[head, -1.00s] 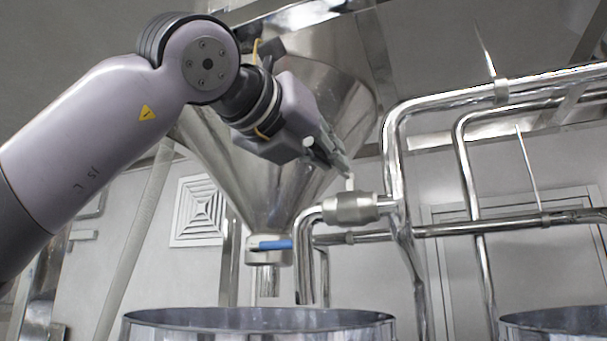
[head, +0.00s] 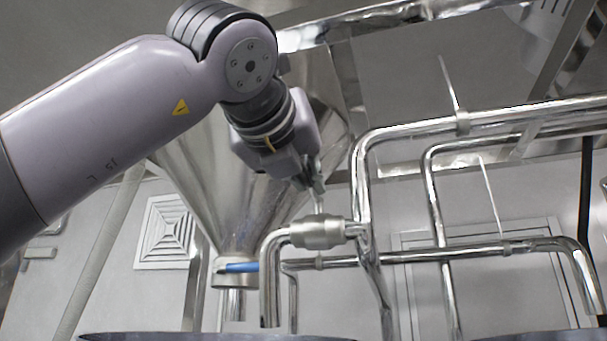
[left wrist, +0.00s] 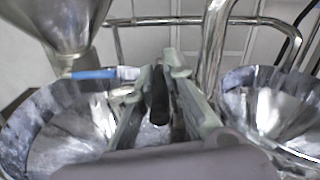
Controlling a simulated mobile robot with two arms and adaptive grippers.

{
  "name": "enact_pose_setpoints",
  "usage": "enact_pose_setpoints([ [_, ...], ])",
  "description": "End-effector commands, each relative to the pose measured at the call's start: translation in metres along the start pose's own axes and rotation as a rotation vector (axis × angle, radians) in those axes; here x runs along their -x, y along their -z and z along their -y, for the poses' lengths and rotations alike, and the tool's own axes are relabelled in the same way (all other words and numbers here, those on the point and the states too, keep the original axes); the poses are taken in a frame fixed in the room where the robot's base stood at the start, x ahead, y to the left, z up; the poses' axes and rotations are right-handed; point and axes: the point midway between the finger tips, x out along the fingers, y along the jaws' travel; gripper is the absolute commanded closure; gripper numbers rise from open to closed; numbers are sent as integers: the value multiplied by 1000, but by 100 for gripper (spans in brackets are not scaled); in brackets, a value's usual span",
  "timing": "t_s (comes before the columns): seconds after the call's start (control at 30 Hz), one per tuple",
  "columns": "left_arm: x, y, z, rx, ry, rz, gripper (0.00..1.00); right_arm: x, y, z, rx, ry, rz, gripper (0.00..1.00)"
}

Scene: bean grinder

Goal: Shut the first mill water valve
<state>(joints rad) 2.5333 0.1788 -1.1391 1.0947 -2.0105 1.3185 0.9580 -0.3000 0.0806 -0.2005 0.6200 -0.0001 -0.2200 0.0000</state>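The silver water valve (head: 318,232) sits on the pipe beside the hopper in the head view, with a short pale stem rising from its top. My left gripper (head: 317,184) is just above it, fingers pointing down at the stem; I cannot tell whether they touch it. In the left wrist view the pale fingers of my left gripper (left wrist: 160,72) stand apart, with a dark bar-like piece between them that I cannot identify surely. The valve body is not clear there. My right gripper is not in view.
A steel hopper (head: 232,185) with a blue handle (head: 240,267) stands left of the valve. Bent steel pipes (head: 362,180) run close on the right. Open steel drums, one at the left (left wrist: 35,120) and one at the right (left wrist: 290,95), lie below in the wrist view.

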Motion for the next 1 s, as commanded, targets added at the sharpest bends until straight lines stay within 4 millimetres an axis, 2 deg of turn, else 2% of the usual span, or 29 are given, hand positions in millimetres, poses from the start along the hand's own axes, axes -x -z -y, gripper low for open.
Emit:
enact_pose_setpoints([
  [0.27,1,-2,0,1,3,6,68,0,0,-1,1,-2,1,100],
  [0.63,5,-1,0,0,2,3,68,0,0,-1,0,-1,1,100],
  [0.77,22,-2,1,-1,3,5,68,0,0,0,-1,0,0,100],
  [1.0,74,-2,2,-2,4,6,68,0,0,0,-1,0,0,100],
])
